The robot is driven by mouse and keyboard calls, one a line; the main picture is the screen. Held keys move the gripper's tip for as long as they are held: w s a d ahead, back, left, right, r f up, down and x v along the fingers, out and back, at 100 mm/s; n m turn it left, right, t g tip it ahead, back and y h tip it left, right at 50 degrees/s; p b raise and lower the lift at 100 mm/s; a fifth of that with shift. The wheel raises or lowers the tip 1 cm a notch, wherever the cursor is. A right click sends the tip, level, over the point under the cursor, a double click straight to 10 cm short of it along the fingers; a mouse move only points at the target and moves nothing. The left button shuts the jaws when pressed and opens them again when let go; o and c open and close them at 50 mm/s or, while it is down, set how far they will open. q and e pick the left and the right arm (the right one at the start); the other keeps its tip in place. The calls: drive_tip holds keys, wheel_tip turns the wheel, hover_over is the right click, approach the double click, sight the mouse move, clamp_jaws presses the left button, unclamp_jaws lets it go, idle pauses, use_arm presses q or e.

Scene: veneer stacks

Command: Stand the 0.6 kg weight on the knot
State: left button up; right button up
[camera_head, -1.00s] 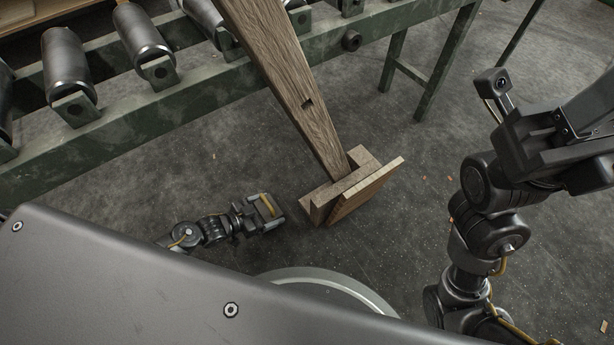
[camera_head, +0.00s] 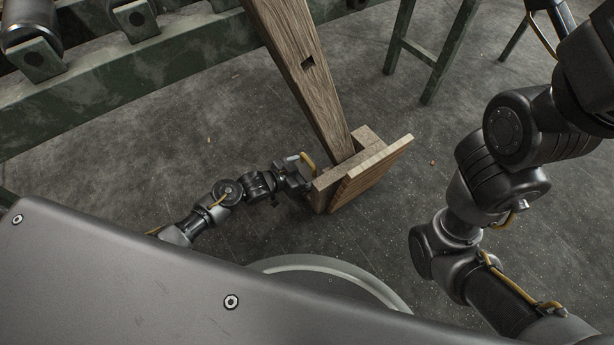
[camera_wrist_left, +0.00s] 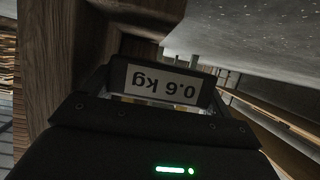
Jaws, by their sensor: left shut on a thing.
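The 0.6 kg weight (camera_wrist_left: 160,83) is a dark block with a white label, upside down in the left wrist view. My left gripper (camera_head: 300,176) is shut on it, low beside the left end of the wooden block at the beam's foot. In the head view the gripper mostly hides the weight. I cannot tell whether the weight touches the wood. I cannot make out the knot in either view. My right arm is at the right of the head view, but its gripper is out of the picture.
A long wooden beam (camera_head: 305,75) slants down to a wooden block with a tilted board (camera_head: 370,175) at its front. A green roller frame (camera_head: 130,85) runs along the upper left. The grey floor around the block is mostly clear.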

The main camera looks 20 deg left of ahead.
sight(307, 176)
use_arm(q)
wheel_tip(307, 176, down, 3)
drive_tip(key=shift+f+b, duration=0.1)
drive_tip(key=shift+b, duration=1.15)
drive_tip(key=shift+r, duration=0.2)
drive_tip(key=shift+f, duration=0.1)
drive_tip(key=o, duration=1)
drive_tip(key=shift+f, duration=0.15)
drive_tip(key=shift+o, duration=0.7)
